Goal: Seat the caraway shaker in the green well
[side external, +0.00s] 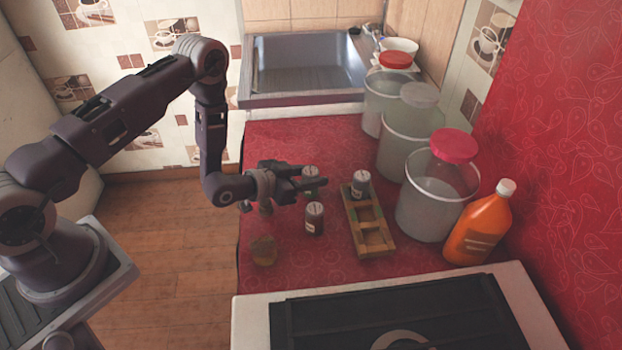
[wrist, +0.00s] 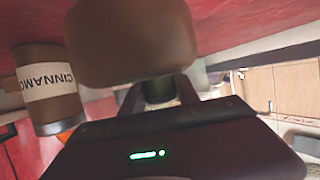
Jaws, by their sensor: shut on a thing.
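My gripper (side external: 316,183) is shut on a grey-capped shaker (side external: 310,173) above the red counter, left of the wooden rack. In the wrist view a dark greenish piece (wrist: 158,91) shows between my fingers; the held shaker's label cannot be read. The wooden rack (side external: 378,251) has a row of wells. A shaker (side external: 360,185) stands in its far well. The middle well (side external: 367,214) looks faintly green, the near one brownish. Another shaker (side external: 314,219) stands on the counter just in front of my gripper. The wrist view shows a shaker lettered "CINNAMO" (wrist: 48,88) at left.
A brownish wooden object (side external: 264,250) stands near the counter's left edge. A large blurred brown shape (wrist: 135,45) blocks much of the wrist view. Clear tubs (side external: 428,208) and an orange bottle (side external: 478,228) stand right of the rack. A black hob (side external: 400,315) lies in front.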

